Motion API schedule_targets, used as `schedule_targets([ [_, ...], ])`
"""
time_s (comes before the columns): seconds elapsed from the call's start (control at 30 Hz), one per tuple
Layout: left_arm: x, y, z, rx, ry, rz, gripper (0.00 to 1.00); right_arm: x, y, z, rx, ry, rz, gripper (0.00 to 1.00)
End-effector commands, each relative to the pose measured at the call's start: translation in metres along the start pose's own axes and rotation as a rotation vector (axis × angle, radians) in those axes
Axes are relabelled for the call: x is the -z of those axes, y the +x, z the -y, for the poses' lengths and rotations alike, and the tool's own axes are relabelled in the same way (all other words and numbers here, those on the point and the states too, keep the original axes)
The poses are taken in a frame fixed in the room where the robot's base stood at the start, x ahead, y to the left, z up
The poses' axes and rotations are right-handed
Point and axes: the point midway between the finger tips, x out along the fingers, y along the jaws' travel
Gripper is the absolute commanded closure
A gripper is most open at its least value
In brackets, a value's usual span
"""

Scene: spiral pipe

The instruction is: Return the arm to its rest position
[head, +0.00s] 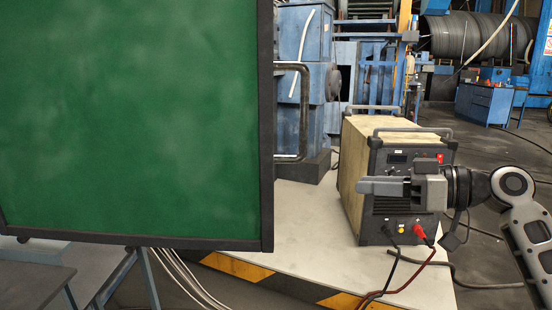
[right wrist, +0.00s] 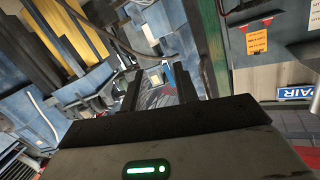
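My right arm (head: 528,228) comes in from the right edge of the head view. My right gripper (head: 366,187) points left, in front of the face of a welding-type power unit (head: 404,160). In the right wrist view the two dark fingers of this gripper (right wrist: 156,75) stand apart with nothing between them. I cannot tell from the head view how much space lies between the gripper and the unit. My left arm and left gripper are not in view.
A large green board (head: 130,115) in a dark frame fills the left. The power unit stands on a pale platform (head: 310,215) with a striped edge; red and black cables (head: 425,252) hang from it. Blue machinery (head: 300,80) stands behind. Some floor on the right is clear.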

Motion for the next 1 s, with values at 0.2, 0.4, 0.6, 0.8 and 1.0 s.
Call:
schedule_targets([
  [0.2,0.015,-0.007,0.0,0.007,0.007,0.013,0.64,-0.161,0.041,-0.002,-0.288,0.203,0.143,0.7],
  [0.4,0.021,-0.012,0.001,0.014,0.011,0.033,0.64,-0.277,0.032,0.051,-0.538,0.275,0.229,0.7],
  [0.6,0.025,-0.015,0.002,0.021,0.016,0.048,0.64,-0.33,0.001,0.122,-0.716,0.264,0.273,0.7],
  [0.8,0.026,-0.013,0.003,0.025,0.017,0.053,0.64,-0.342,-0.018,0.16,-0.791,0.233,0.292,0.7],
  [1.0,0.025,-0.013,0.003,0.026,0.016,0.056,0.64,-0.344,-0.021,0.164,-0.802,0.223,0.294,0.7],
])
